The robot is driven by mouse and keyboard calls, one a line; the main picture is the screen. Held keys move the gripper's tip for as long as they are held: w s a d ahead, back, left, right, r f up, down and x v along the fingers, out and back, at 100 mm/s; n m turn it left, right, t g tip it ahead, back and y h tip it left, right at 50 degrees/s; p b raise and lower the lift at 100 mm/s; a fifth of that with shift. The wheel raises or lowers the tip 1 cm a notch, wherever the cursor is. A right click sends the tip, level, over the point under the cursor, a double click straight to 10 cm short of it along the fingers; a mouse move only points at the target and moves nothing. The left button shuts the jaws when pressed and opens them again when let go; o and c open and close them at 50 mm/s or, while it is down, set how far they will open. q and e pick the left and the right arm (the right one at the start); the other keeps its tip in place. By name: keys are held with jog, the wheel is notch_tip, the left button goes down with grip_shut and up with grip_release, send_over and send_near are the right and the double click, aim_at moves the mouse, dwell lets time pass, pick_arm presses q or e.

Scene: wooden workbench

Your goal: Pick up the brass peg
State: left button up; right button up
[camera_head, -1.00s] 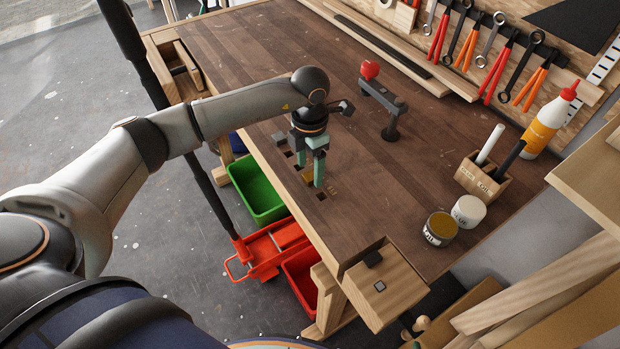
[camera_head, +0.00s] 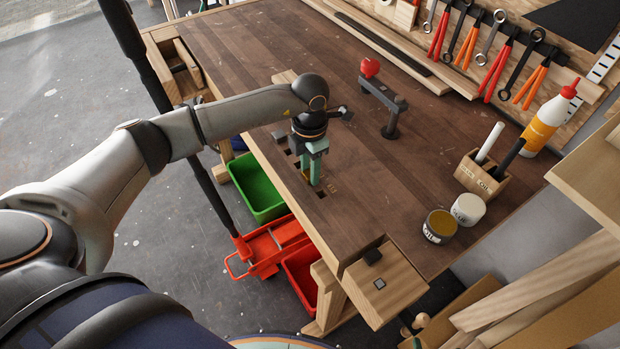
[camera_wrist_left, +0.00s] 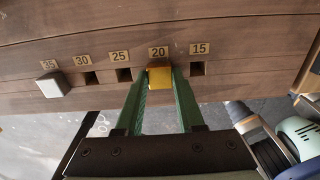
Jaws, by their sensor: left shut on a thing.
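The brass peg (camera_wrist_left: 160,77) shows as a yellow square block in the left wrist view, at the slot marked 20 near the bench edge. My left gripper (camera_wrist_left: 160,80) has its green fingers on both sides of the peg and is shut on it. In the head view the left gripper (camera_head: 313,178) points down at the row of slots, and little of the peg shows behind its fingers. I cannot tell whether the peg is still seated in the slot. My right gripper is in neither view.
A silver-grey peg (camera_wrist_left: 52,85) stands at the slot marked 35. Slots marked 30, 25 and 15 look empty. A black clamp-like tool with a red knob (camera_head: 370,68) is behind the gripper. A green bin (camera_head: 258,190) sits below the bench edge.

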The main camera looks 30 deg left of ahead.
pick_arm(q)
grip_shut()
notch_tip(320, 180, up, 6)
jog(key=p, duration=0.3)
jog(key=shift+w+p, duration=0.1)
jog(key=shift+p, duration=0.2)
notch_tip(320, 180, up, 11)
jog(key=shift+b, duration=0.35)
dwell(0.5)
jog(key=w+a+f+b, duration=0.2)
jog(key=a+f+b, duration=0.2)
jog(key=f, duration=0.6)
jog(key=shift+w+f, duration=0.2)
jog(key=shift+f, duration=0.1)
jog(key=shift+a+f, duration=0.1)
jog(key=shift+f, duration=0.1)
dwell(0.5)
